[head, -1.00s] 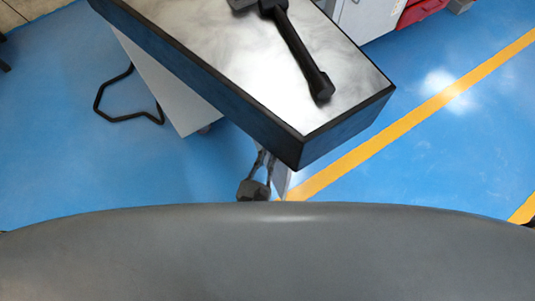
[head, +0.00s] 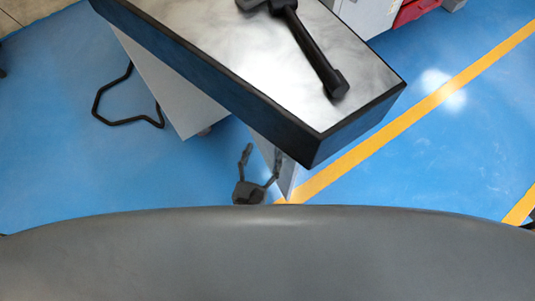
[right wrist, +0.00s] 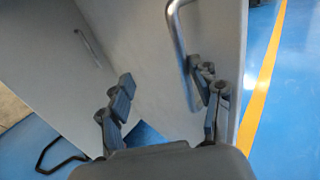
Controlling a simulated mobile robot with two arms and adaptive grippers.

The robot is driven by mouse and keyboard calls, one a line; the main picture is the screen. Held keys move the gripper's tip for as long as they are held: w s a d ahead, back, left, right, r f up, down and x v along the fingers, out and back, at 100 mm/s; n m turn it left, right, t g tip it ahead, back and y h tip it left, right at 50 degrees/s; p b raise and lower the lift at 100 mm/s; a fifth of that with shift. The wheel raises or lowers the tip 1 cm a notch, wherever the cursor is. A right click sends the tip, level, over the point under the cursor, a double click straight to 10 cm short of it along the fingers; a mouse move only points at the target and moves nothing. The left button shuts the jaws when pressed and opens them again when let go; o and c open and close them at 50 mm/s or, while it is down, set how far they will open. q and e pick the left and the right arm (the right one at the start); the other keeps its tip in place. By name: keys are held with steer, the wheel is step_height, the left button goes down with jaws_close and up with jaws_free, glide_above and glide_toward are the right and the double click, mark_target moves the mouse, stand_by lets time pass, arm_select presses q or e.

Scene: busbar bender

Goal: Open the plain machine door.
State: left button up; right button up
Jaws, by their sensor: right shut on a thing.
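The plain grey door (right wrist: 145,50) fills the middle of the right wrist view, with a bent metal handle (right wrist: 176,32) on it. In the head view the door (head: 287,180) shows as a pale panel jutting out below the worktop's near corner, so it stands at least partly open. My right gripper (right wrist: 163,90) has its fingers spread wide before the door; it also shows in the head view (head: 262,157). The handle's lower end runs behind or against the right finger; I cannot tell whether they touch. Nothing is visible between the fingertips. My left gripper is out of view.
A metal worktop (head: 250,70) with a dark edge overhangs the door and carries a black lever tool (head: 315,55). A black bent bar (head: 97,110) sticks out at the left. Another handle (right wrist: 88,47) is on the left panel. Blue floor (head: 430,170) is clear at right.

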steer(key=v, duration=1.1)
steer(key=shift+a, duration=0.2)
steer(key=c, duration=0.4)
steer(key=shift+s, duration=0.55)
